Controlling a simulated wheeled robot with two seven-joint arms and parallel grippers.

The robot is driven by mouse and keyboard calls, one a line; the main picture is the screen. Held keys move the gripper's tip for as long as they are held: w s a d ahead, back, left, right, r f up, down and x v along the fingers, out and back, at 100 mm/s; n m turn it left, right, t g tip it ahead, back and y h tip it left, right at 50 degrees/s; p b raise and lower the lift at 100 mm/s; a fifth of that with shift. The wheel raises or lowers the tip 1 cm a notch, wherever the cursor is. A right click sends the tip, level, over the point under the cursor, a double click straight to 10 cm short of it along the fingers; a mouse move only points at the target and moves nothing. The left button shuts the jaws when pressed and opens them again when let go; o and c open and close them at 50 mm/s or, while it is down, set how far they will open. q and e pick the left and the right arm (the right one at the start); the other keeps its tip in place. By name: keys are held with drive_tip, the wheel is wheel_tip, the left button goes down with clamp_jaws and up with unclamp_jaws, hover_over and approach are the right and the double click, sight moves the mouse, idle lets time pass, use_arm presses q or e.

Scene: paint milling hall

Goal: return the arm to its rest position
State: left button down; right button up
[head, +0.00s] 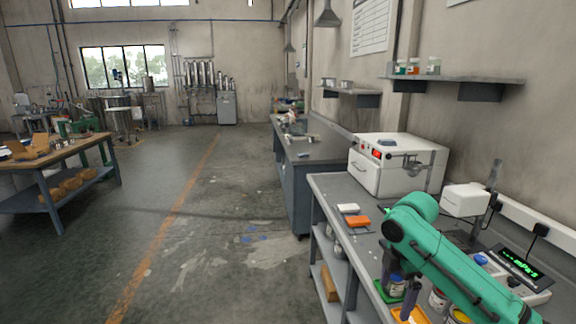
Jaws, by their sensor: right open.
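My right arm (455,262) is green and reaches over the bench from the lower right. My right gripper (401,284) points down at the bench's front part, its dark fingers apart. A small labelled jar (397,288) stands on a green mat (382,292) close by the fingers; I cannot tell whether they touch it. I see nothing held between the fingers. My left arm and gripper are out of view.
A wall shelf (465,79) holds jars.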

drive_tip(key=s+a+f+m+t+y, duration=0.25)
drive_tip(key=s+a+f+m, duration=0.45)
drive_tip(key=a+f, duration=0.55)
drive_tip(key=s+d+f+m+h, duration=0.2)
drive_tip(key=s+d+f+m, duration=0.2)
drive_tip(key=s+d+m, duration=0.8)
wheel_tip(320, 180, down, 21)
drive_tip(key=s+n, duration=0.2)
drive_tip(key=s, duration=0.1)
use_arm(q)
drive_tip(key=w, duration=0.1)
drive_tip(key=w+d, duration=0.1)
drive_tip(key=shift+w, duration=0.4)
use_arm(e)
drive_tip(key=s+d+f+g, duration=0.1)
drive_tip(key=s+d+f, duration=0.2)
drive_tip(key=s+f, duration=1.3)
drive_tip(key=shift+s+f+g, duration=0.35)
drive_tip(key=shift+s+f, duration=0.05)
drive_tip(key=shift+s, duration=0.35)
